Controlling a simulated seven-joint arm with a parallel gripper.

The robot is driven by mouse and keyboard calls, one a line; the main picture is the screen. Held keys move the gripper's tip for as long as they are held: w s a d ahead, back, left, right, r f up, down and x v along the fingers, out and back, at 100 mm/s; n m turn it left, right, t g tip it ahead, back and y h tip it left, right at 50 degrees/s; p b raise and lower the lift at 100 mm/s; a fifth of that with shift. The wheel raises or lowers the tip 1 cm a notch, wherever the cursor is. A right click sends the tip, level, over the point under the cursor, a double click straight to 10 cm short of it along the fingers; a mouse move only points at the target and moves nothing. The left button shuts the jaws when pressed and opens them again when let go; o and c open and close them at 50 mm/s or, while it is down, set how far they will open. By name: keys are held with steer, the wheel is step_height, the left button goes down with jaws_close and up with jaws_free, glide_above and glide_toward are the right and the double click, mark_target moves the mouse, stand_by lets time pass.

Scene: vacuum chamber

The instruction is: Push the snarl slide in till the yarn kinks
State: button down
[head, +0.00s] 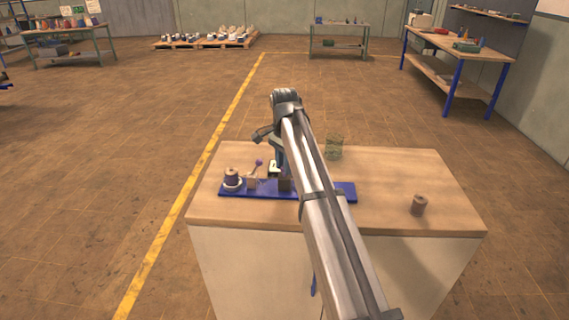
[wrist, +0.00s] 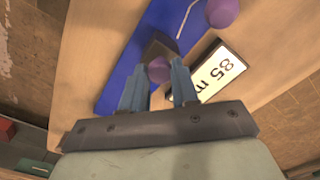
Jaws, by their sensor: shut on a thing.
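The blue base plate (head: 335,191) of the device lies on the wooden table; it also shows in the wrist view (wrist: 122,88). A dark block (head: 285,184) stands on it, with a small purple knob (wrist: 158,70) at its near side in the wrist view. My gripper (wrist: 158,75) has one finger on each side of this knob and is shut on it. A spool of dark yarn (head: 232,177) stands at the plate's left end. My arm hides part of the plate in the head view.
A purple ball on a lever (head: 259,162) rises from the plate near the gripper; the ball also shows in the wrist view (wrist: 222,12). A greenish mesh container (head: 333,147) stands behind, and a brown spool (head: 418,205) at right. The table's right part is mostly clear.

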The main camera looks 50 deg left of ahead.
mark_target(280, 175)
steer(key=shift+s+a, duration=0.55)
steer(key=shift+a, duration=0.05)
steer(key=c, duration=0.9)
jaws_free()
steer(key=shift+o, duration=0.2)
steer(key=shift+r, duration=0.1)
step_height(280, 175, up, 14)
steer(key=shift+w+d+f, duration=0.1)
steer(key=shift+f, duration=0.1)
